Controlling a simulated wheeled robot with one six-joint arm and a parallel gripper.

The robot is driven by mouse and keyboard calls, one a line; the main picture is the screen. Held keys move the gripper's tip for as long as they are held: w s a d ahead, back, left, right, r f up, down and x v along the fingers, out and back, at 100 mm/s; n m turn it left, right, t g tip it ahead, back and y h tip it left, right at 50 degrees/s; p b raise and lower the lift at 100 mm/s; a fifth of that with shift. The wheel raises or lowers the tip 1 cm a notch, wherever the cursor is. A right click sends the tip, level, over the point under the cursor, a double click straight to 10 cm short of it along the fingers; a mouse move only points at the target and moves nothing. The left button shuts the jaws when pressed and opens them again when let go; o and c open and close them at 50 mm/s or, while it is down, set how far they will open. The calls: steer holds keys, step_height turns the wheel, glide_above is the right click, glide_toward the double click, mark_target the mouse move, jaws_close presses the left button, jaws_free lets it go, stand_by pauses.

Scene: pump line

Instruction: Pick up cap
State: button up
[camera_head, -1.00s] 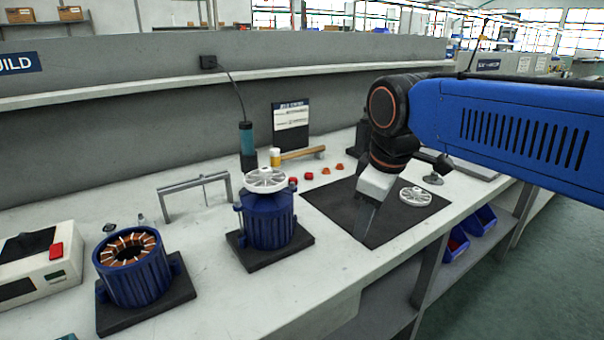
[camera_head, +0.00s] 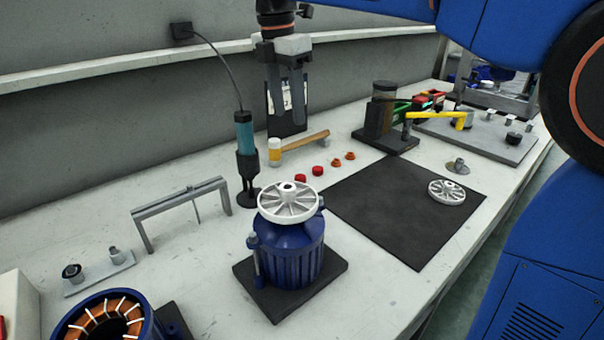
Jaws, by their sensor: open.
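Two small red caps, one (camera_head: 318,170) and another (camera_head: 300,178), lie on the bench behind the blue motor housing. Two orange pieces, one (camera_head: 337,162) and another (camera_head: 350,155), lie to their right, in line with them. I cannot tell which of these the task calls the cap. A white spoked disc (camera_head: 290,201) sits on top of the blue housing (camera_head: 287,250). My gripper (camera_head: 287,116) points down with its fingers apart and empty, high above the back of the bench and in front of the sign card.
A teal tool (camera_head: 244,138) hangs on a cord left of a hammer (camera_head: 300,144). A grey metal frame (camera_head: 181,206) stands at left. A second spoked disc (camera_head: 447,192) lies on the dark mat (camera_head: 390,220), which is otherwise clear. A dark fixture (camera_head: 384,125) stands behind it.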

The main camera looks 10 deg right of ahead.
glide_above(300, 176)
steer(key=a, duration=0.1)
steer(key=f, duration=1.1)
steer(key=shift+s+a+f, duration=0.15)
steer(key=shift+a+f, duration=0.05)
steer(key=shift+d+f, duration=0.2)
steer(key=shift+f, duration=0.7)
steer(key=shift+d+f, duration=0.25)
steer(key=shift+f, duration=0.7)
steer(key=shift+d+f, duration=0.2)
steer(key=shift+f, duration=0.7)
steer(key=c, duration=0.9)
